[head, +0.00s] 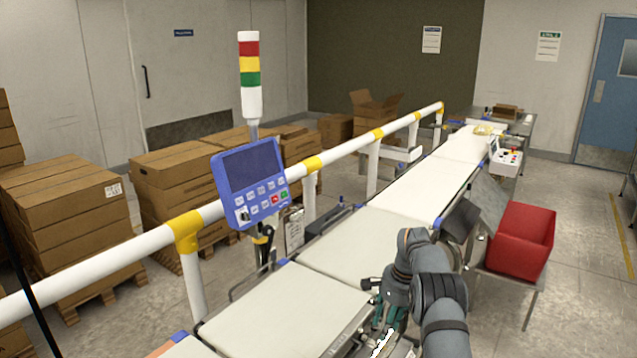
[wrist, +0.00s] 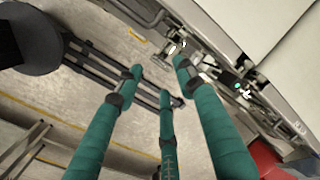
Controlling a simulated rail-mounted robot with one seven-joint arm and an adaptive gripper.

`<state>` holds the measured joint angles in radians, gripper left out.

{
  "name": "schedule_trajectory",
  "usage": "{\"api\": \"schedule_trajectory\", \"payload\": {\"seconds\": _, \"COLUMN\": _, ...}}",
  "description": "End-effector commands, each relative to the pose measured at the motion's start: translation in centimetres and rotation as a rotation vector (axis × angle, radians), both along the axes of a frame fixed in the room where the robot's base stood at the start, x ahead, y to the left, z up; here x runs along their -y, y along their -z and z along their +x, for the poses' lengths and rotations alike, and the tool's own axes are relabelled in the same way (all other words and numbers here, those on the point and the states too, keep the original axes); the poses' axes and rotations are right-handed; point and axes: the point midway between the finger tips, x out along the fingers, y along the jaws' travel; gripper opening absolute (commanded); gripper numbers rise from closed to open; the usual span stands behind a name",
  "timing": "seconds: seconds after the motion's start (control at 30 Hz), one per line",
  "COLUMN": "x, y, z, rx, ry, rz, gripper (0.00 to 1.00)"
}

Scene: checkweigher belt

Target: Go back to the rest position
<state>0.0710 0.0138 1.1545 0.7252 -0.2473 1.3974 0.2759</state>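My gripper (head: 386,315) is at the lower right of the head view, beside the right edge of the near belt. My arm partly hides it there. In the wrist view its teal fingers (wrist: 160,76) stand apart with nothing between them, so it is open and empty. Past the fingertips I see the floor and the belt's metal side frame (wrist: 215,62), with small fittings close to the right finger. I cannot tell whether that finger touches the frame.
The white belt line (head: 365,243) runs away to the back. A red bin (head: 520,240) stands right of my arm. A white guard rail (head: 345,152), a blue control panel (head: 250,180) and stacked cartons (head: 65,210) are on the left.

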Motion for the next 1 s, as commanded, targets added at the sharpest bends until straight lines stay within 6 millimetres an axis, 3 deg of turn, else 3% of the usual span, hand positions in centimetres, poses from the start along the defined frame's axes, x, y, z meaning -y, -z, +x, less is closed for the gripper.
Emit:
{"api": "schedule_trajectory", "payload": {"seconds": 0.27, "x": 0.6, "y": -6.2, "z": -0.4, "rx": 0.006, "ry": 0.000, "rz": 0.000, "gripper": 0.38}}
{"api": "schedule_trajectory", "payload": {"seconds": 0.3, "x": 0.4, "y": -4.7, "z": -0.6, "rx": -0.007, "ry": -0.003, "rz": 0.001, "gripper": 0.38}}
{"api": "schedule_trajectory", "payload": {"seconds": 0.8, "x": -0.6, "y": 6.3, "z": 0.3, "rx": -0.007, "ry": 0.001, "rz": 0.000, "gripper": 0.38}}
{"api": "schedule_trajectory", "payload": {"seconds": 1.0, "x": -0.3, "y": 7.1, "z": 0.3, "rx": 0.035, "ry": 0.005, "rz": 0.054, "gripper": 0.38}}
